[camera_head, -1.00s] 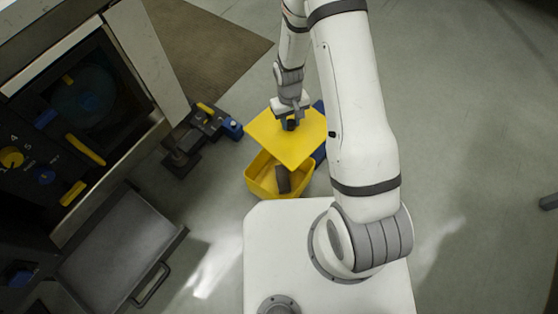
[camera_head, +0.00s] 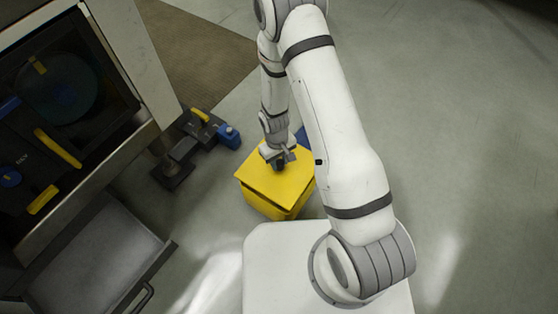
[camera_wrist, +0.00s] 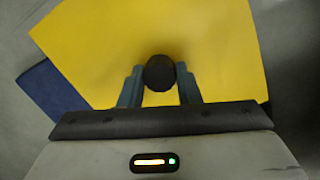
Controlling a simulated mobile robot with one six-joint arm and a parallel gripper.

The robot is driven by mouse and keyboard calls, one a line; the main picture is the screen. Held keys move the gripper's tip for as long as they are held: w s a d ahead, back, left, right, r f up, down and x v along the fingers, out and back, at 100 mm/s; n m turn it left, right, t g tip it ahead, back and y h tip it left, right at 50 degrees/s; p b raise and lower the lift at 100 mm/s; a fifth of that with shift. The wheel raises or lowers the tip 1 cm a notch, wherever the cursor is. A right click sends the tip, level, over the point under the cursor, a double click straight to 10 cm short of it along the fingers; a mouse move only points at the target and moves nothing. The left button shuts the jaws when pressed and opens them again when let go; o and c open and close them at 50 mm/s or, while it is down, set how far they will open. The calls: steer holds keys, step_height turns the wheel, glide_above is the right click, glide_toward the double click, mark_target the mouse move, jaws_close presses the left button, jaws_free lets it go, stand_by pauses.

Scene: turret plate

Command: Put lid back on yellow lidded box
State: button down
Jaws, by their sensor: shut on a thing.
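The yellow lid (camera_head: 270,187) lies over the top of the yellow box (camera_head: 268,207) in the head view and covers its opening. Whether it is fully seated, I cannot tell. My gripper (camera_head: 279,160) is above the lid, shut on its dark round knob. In the wrist view the knob (camera_wrist: 159,73) sits between the two fingers of my gripper (camera_wrist: 160,84), and the lid (camera_wrist: 220,45) fills most of the picture. The inside of the box is hidden.
A blue object (camera_head: 302,138) is beside the box, partly hidden by my arm. A dark device with a blue part (camera_head: 228,136) stands on the floor to the left. A machine with an open grey tray (camera_head: 95,262) is at far left. Floor to the right is clear.

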steer(key=shift+f+b, duration=1.95)
steer(key=shift+f, duration=0.85)
steer(key=shift+f, duration=0.15)
steer(key=c, duration=0.5)
jaws_free()
stand_by(0.3)
steer(key=shift+r+p, duration=2.6)
steer(key=shift+r, duration=0.95)
